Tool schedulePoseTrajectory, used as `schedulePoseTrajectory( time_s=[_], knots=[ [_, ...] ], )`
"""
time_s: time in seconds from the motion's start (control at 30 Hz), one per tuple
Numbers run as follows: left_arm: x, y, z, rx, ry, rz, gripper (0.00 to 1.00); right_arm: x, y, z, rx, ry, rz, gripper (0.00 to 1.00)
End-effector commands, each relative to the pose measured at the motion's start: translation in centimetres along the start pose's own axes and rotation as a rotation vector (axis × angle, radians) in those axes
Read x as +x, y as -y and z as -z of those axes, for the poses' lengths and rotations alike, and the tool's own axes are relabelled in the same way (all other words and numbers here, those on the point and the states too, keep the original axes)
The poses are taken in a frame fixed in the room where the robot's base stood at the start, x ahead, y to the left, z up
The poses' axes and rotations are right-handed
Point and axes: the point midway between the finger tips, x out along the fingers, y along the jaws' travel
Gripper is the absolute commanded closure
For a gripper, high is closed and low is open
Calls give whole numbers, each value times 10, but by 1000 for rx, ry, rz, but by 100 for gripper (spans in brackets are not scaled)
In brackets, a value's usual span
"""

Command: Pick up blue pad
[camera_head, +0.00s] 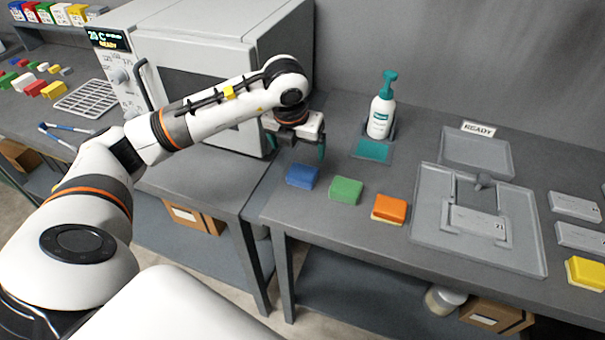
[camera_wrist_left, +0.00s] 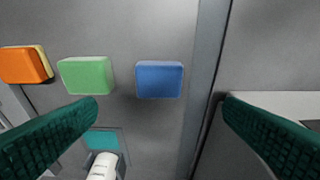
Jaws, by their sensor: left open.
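The blue pad (camera_head: 302,175) lies flat on the grey table, at the left end of a row with a green pad (camera_head: 346,190) and an orange pad (camera_head: 389,209). My left gripper (camera_head: 296,148) is above the table, just behind and above the blue pad, apart from it. In the left wrist view the blue pad (camera_wrist_left: 160,79) sits between and beyond the two green fingertips (camera_wrist_left: 160,105), which are wide apart with nothing between them. The green pad (camera_wrist_left: 86,75) and orange pad (camera_wrist_left: 24,65) show to its left there. My right gripper is not in view.
A pump bottle (camera_head: 381,108) stands behind the pads by a teal mat (camera_head: 372,151). A grey fixture tray (camera_head: 479,249) is to the right, with a yellow pad (camera_head: 585,272) at the far right. A white oven (camera_head: 215,70) stands left of my gripper. A table seam runs beside the blue pad.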

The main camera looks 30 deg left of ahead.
Motion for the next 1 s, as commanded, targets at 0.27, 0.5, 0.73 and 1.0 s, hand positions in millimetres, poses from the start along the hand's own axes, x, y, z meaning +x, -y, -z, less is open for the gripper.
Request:
schedulePoseTrajectory(
  time_s=[0.27,0.5,0.73,1.0],
  knots=[
    [41,-1,-1,2,3,-4,9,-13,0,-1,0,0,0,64],
    [61,-1,-2,4,7,-3,9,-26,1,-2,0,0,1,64],
    [93,-1,-3,3,4,-4,9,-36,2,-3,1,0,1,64],
    [98,-2,-3,5,1,-6,9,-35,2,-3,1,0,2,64]
  ],
)
